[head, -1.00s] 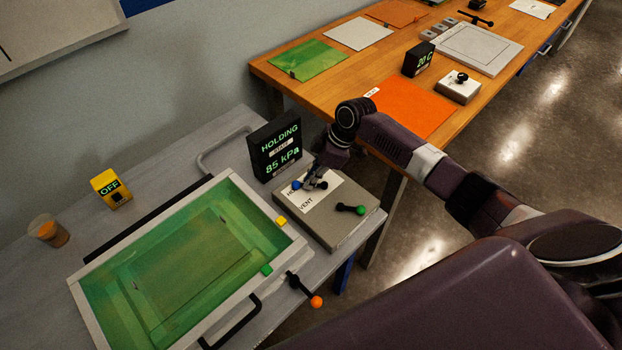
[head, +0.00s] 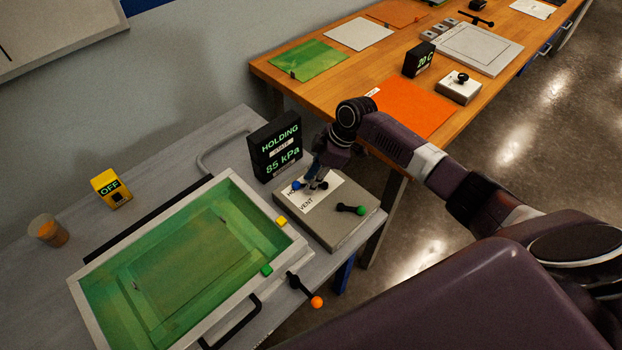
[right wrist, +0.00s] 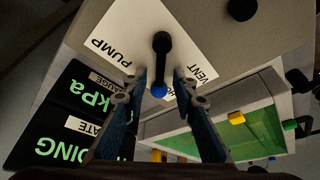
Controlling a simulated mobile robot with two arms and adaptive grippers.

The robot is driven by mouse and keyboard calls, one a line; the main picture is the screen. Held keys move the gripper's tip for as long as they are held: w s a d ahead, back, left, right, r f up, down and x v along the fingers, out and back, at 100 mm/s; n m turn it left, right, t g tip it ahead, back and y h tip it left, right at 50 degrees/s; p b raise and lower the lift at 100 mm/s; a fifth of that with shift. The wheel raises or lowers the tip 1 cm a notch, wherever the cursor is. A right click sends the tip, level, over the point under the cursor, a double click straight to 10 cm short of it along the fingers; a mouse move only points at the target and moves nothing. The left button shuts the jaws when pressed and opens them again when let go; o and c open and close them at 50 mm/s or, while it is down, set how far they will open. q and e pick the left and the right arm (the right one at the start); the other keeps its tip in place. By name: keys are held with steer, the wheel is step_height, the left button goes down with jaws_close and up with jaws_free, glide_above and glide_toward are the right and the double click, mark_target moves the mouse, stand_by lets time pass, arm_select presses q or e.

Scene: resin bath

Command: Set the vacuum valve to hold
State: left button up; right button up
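The vacuum valve is a black lever (right wrist: 161,58) with a blue knob (right wrist: 158,91) on a white label (right wrist: 118,42) marked PUMP and VENT. In the right wrist view the blue end points at a partly hidden word starting "HO", between the other two. The blue knob also shows in the head view (head: 296,185). My right gripper (right wrist: 157,88) is open, its fingers apart on either side of the knob, with gaps visible. In the head view it hangs over the valve box (head: 335,228). The gauge (head: 275,149) reads HOLDING, 85 kPa. My left gripper is out of view.
A green-lined bath (head: 285,249) stands left of the valve box. A green-tipped lever (head: 350,209) is on the box's right side, and an orange-tipped handle (head: 305,290) sticks out in front. A yellow OFF box (head: 110,188) stands behind the bath.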

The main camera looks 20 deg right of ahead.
steer(key=v, duration=1.1)
steer(key=shift+d+r, duration=0.2)
steer(key=shift+r, duration=0.15)
